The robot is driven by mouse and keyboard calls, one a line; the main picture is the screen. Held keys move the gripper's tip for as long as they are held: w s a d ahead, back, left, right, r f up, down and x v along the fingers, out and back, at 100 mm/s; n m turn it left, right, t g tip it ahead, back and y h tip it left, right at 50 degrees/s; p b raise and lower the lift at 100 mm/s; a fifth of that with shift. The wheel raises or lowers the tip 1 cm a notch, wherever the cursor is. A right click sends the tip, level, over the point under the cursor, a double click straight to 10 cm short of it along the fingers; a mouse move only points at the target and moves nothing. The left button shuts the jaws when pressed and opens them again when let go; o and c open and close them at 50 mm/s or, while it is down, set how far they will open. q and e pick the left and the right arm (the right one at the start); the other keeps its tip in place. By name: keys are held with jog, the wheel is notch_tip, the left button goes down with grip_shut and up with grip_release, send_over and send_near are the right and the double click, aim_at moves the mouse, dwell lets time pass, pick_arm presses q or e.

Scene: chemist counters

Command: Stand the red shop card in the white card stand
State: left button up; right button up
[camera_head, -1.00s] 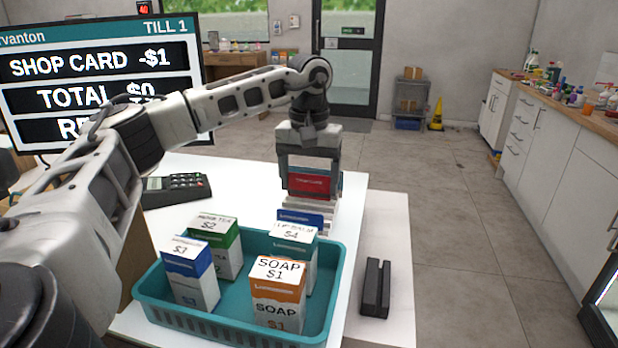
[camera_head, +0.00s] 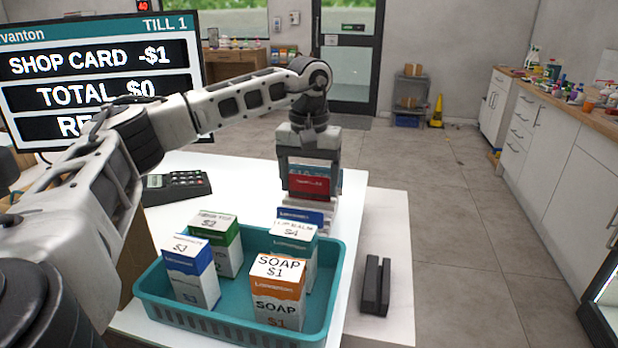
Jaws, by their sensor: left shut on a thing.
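My left gripper (camera_head: 310,184) reaches over the far part of the white counter, pointing down. It is shut on the red shop card (camera_head: 308,187), which is upright between the fingers. The white card stand (camera_head: 324,217) is just below the gripper, partly hidden by it and by the box in front. A teal-blue card (camera_head: 311,170) shows just behind the red one, and a blue card (camera_head: 299,216) shows low at the front of the stand. I cannot tell whether the red card touches the stand. My right gripper is not in view.
A teal basket (camera_head: 235,334) with several boxes stands in front of the stand. A card terminal (camera_head: 178,186) and the till screen (camera_head: 100,75) are to the left. A black slotted block (camera_head: 375,287) lies at the right, with bare counter (camera_head: 388,220) behind it.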

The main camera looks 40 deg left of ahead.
pick_arm(q)
jog(key=shift+f, duration=0.45)
jog(key=o, duration=1)
